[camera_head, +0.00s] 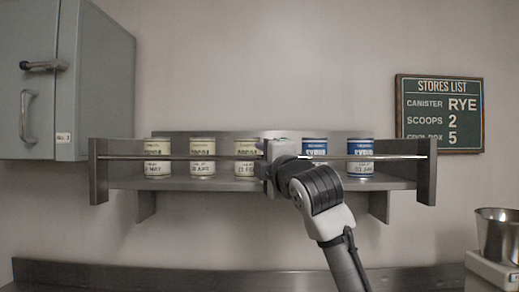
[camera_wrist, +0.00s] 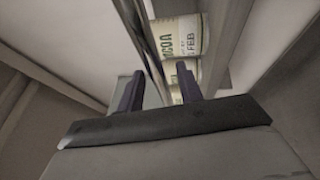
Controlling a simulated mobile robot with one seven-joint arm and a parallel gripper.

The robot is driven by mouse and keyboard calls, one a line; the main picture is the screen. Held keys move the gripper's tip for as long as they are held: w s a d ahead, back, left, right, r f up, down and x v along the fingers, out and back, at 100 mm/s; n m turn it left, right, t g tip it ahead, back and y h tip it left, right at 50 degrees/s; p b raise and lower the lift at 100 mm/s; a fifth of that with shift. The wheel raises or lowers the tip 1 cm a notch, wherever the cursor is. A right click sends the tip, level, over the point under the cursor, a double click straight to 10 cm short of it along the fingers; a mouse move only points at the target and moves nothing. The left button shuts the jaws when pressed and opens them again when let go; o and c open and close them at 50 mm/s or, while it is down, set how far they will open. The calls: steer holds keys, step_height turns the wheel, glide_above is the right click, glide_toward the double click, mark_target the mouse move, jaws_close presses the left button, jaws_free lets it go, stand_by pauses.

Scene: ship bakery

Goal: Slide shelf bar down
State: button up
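The shelf bar (camera_head: 391,157) is a thin metal rod across the front of the wall shelf, at about the mid-height of the cans. Its ends meet the shelf's upright side plates. My gripper (camera_head: 270,165) is at the middle of the bar and hides part of it in the head view. In the wrist view the bar (camera_wrist: 148,42) runs down between the two dark fingers of my gripper (camera_wrist: 158,78). The fingers are spread apart, with visible room around the bar. Whether either finger touches it is unclear.
Cream cocoa cans (camera_head: 202,171) and blue-labelled syrup cans (camera_head: 360,170) stand on the shelf (camera_head: 385,184) behind the bar. A grey cabinet (camera_head: 100,85) hangs at left, a stores list board (camera_head: 440,140) at right. A metal cup (camera_head: 497,238) stands at lower right.

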steer(key=shift+x, duration=1.1)
jaws_close()
